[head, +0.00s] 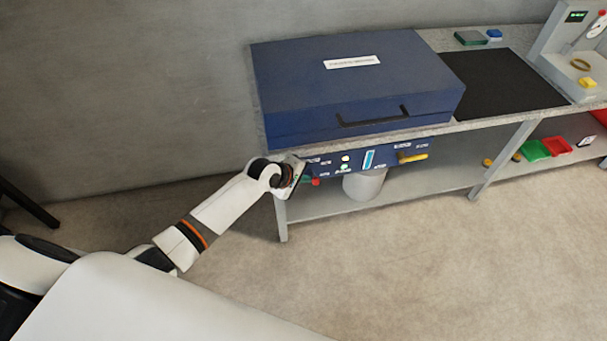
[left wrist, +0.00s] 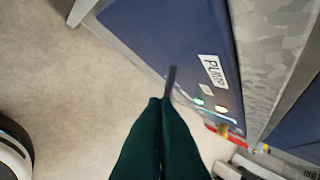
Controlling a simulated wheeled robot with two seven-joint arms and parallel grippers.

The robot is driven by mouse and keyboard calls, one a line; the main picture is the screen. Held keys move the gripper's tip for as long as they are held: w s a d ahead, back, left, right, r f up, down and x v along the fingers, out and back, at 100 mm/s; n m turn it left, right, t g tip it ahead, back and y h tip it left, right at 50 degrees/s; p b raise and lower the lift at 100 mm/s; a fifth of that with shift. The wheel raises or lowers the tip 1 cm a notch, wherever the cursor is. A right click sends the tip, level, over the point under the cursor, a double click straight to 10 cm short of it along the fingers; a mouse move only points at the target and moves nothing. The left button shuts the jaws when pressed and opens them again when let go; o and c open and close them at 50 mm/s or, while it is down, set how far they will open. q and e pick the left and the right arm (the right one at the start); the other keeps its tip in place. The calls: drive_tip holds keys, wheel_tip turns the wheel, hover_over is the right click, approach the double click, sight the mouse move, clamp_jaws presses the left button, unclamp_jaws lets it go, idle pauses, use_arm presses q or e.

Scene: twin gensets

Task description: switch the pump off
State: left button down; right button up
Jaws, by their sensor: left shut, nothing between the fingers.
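A blue control panel (head: 385,157) is under the front edge of the bench, below a large blue case. In the left wrist view the panel (left wrist: 165,30) bears a white label reading PUMP (left wrist: 212,71). A short dark grey lever (left wrist: 171,80) stands out just beyond my fingertips; I cannot tell whether they touch it. A green light (left wrist: 199,102) and a pale light (left wrist: 221,108) glow beside it. My left gripper (head: 298,176) is at the panel's left end, with its dark green fingers (left wrist: 160,102) shut and empty. It hides part of the panel. My right gripper is not in view.
The blue case (head: 350,85) fills the bench's left end. The panel also has a yellow handle (head: 412,158) and a red part (head: 315,181). A grey cylinder (head: 364,185) stands below it. Red and green trays (head: 535,150) lie on the lower shelf. The floor (head: 400,270) in front is clear.

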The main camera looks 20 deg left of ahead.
use_arm(q)
drive_tip(key=shift+s+d+f, duration=0.1)
drive_tip(key=f+t, duration=0.1)
drive_tip(key=f+m+t+y, duration=0.1)
drive_tip(key=s+t+y, duration=0.1)
drive_tip(key=t, duration=0.1)
drive_tip(key=shift+d+f+m, duration=0.4)
drive_tip(key=shift+r+p, duration=0.75)
drive_tip(key=shift+r, duration=0.05)
